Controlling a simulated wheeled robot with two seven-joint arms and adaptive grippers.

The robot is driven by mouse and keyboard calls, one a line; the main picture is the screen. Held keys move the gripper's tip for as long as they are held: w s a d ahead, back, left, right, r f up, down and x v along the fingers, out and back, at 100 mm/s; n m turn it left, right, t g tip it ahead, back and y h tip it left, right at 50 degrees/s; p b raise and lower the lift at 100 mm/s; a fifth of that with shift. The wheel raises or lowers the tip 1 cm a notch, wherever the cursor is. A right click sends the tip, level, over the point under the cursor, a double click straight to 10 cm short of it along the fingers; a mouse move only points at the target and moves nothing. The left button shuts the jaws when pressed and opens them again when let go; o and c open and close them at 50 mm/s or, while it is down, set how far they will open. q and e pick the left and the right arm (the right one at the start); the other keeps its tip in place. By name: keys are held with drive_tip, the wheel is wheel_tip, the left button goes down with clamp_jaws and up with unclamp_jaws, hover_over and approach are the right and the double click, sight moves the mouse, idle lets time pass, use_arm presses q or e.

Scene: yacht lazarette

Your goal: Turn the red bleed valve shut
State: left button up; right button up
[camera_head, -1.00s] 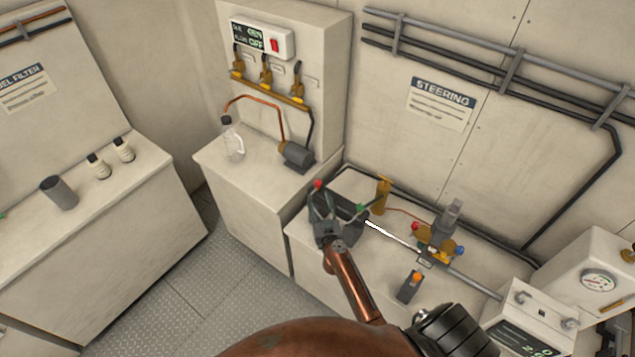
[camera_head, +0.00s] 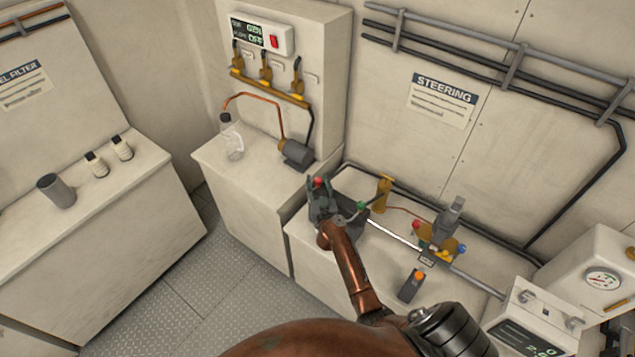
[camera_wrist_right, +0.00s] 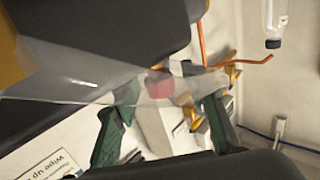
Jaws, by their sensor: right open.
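A round red knob (camera_head: 318,182) shows at the far left end of the dark grey unit (camera_head: 350,216) on the bench below the STEERING sign. My right gripper (camera_head: 322,186) is open at this knob, with a finger to each side of it in the head view. The right wrist view shows the red knob (camera_wrist_right: 158,82) in the gap between my green-edged fingers (camera_wrist_right: 163,118). Contact cannot be told. A second red knob (camera_head: 416,226) is on the brass block to the right; neither is marked as the bleed valve. My left gripper is out of view.
A green knob (camera_head: 361,206) and a brass post (camera_head: 383,192) stand close right of my gripper. The brass block (camera_head: 438,240) also bears a blue knob. An orange-topped grey item (camera_head: 411,286) stands in front. A clear bottle (camera_head: 231,140) is on the left bench.

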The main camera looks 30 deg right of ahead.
drive_tip(key=shift+c, duration=0.5)
clamp_jaws()
